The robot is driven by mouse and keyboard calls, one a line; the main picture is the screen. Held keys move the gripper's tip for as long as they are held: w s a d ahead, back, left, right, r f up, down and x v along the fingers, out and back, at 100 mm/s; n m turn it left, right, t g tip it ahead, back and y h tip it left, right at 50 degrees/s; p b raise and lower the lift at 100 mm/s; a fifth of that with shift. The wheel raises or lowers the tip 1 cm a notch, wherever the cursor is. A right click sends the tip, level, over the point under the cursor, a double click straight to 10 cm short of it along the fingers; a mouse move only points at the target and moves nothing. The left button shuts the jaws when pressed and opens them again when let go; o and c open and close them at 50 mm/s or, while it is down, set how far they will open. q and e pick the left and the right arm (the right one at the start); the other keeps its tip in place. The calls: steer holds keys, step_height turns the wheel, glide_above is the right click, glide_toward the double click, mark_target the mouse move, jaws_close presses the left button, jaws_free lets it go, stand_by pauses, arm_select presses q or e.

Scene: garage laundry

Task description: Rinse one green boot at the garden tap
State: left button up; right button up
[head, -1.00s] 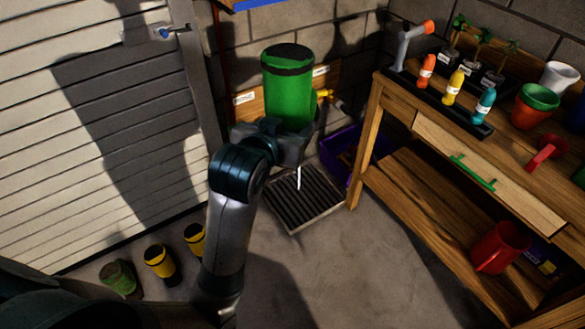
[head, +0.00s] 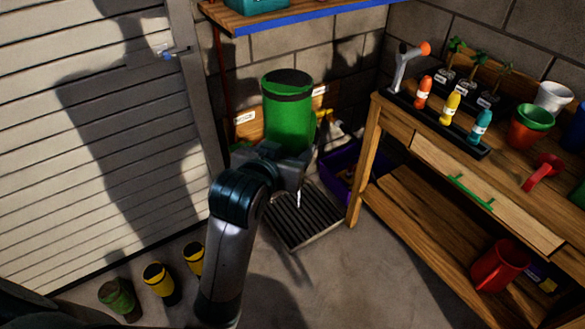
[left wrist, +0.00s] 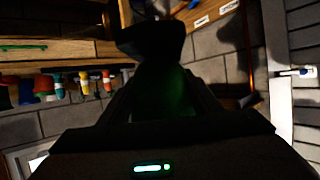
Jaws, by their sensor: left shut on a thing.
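A green boot (head: 289,115) with a dark top band is held upright in my left gripper (head: 285,155), which is shut on it. The boot also shows, dark and shadowed, in the left wrist view (left wrist: 175,92). The boot's lower part is hidden by the gripper. The yellow garden tap (head: 326,117) is on the wall board just right of and behind the boot, partly covered. A slatted drain grate (head: 305,217) lies on the floor below it. Another green boot (head: 117,297), looking dirty, stands on the floor at lower left. My right gripper is out of view.
Two yellow boots (head: 158,280) stand by the shutter door (head: 90,130). A purple crate (head: 338,165) is beside the grate. A wooden workbench (head: 400,210) with bottles, pots and a red watering can fills the right. A blue-edged shelf (head: 310,18) hangs above. The middle floor is clear.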

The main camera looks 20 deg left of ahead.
arm_select(q)
steer(key=shift+w+r, duration=0.15)
steer(key=shift+r, duration=0.1)
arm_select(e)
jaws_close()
arm_select(q)
steer(key=w+r, duration=0.1)
steer(key=r, duration=0.1)
steer(key=w+a+r, duration=0.1)
steer(key=r, duration=0.2)
steer(key=w+r, duration=0.2)
steer(key=r, duration=0.1)
steer(key=shift+w+a+r, duration=0.1)
steer(key=shift+a+r, duration=0.1)
steer(key=shift+w+a+r, duration=0.1)
steer(key=shift+w+r, duration=0.05)
steer(key=shift+r, duration=0.45)
steer(key=shift+a, duration=0.1)
